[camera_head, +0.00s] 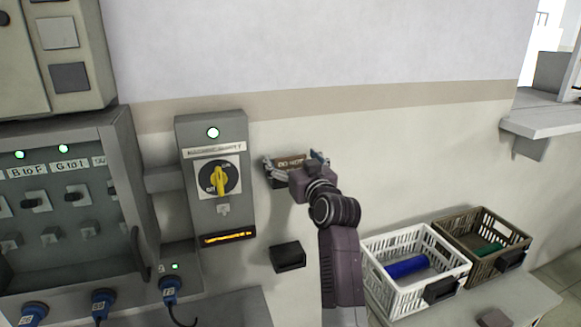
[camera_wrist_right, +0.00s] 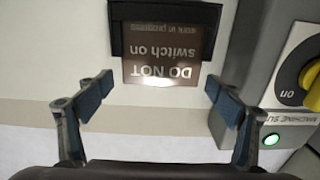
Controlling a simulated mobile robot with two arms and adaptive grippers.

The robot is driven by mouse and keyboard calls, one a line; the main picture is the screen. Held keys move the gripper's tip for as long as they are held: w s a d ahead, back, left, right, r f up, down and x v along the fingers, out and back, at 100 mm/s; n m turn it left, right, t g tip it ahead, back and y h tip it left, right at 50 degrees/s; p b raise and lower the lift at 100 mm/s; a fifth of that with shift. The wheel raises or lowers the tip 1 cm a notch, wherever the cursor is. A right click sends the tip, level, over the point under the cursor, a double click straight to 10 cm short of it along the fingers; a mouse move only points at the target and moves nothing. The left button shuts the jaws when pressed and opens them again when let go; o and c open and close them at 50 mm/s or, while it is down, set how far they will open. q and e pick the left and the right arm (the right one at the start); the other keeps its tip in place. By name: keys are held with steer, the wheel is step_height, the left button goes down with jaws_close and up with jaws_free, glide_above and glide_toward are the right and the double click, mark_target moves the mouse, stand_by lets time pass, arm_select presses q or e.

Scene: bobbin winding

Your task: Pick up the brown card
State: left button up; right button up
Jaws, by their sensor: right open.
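The brown card (camera_head: 290,162) is on the wall to the right of the machine supply switch box. In the right wrist view the brown card (camera_wrist_right: 160,62) appears upside down, with "DO NOT switch on" on it. One end of it sits in a dark holder (camera_wrist_right: 208,20) and the other end sticks out. My right gripper (camera_head: 296,170) is at the card in the head view. In the wrist view my right gripper (camera_wrist_right: 160,98) is open, its fingers apart on either side of the card's free end, and nothing is between the pads. My left gripper is not in view.
The grey switch box (camera_head: 212,132) with its yellow rotary switch (camera_head: 219,180) stands close left of my right gripper. A second dark holder (camera_head: 288,257) is below. A white crate (camera_head: 378,284) and a brown crate (camera_head: 482,214) stand at lower right. The wall above is bare.

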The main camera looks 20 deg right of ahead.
steer(key=shift+w, duration=0.4)
steer(key=shift+s, duration=0.1)
steer(key=shift+c, duration=1.3)
steer(key=c, duration=0.9)
